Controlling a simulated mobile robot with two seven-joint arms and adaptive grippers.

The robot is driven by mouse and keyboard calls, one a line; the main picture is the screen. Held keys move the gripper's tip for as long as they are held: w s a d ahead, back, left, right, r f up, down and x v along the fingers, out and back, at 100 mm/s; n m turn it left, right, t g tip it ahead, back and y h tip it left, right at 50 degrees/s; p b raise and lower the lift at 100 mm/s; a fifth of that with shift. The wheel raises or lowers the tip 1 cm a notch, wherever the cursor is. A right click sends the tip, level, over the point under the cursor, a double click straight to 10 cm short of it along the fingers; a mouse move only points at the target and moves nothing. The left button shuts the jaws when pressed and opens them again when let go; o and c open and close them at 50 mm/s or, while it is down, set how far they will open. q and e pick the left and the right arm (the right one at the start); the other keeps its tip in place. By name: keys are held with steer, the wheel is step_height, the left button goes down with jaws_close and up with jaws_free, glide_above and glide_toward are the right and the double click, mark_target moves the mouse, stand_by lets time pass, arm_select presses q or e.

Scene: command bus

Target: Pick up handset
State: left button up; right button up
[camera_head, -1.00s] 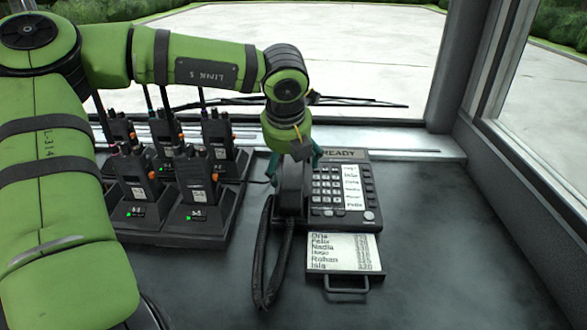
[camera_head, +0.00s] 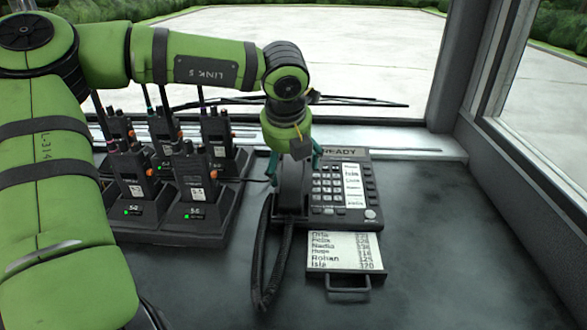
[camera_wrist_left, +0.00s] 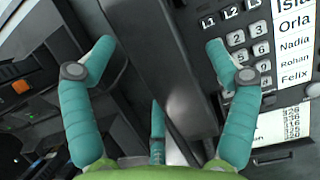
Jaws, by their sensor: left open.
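The black handset (camera_head: 291,188) lies along the left side of the desk phone (camera_head: 345,192), with its coiled cord (camera_head: 259,265) looping toward the front. My left gripper (camera_head: 294,172) is directly above the handset with its fingers pointing down. In the left wrist view the handset (camera_wrist_left: 170,75) runs between the open teal fingers of my left gripper (camera_wrist_left: 158,65). One finger is on each side of it, and the right one is over the phone's keypad. I cannot tell whether the fingers touch the handset. My right gripper is not in view.
Several handheld radios (camera_head: 196,180) stand in charging docks left of the phone, close to my left arm. A pull-out name list (camera_head: 344,252) with a handle extends from the phone's front. The desk to the right (camera_head: 450,240) is clear. Windows border the back and right.

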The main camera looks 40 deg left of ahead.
arm_select(q)
steer(key=shift+c, duration=0.4)
steer(key=c, duration=1.3)
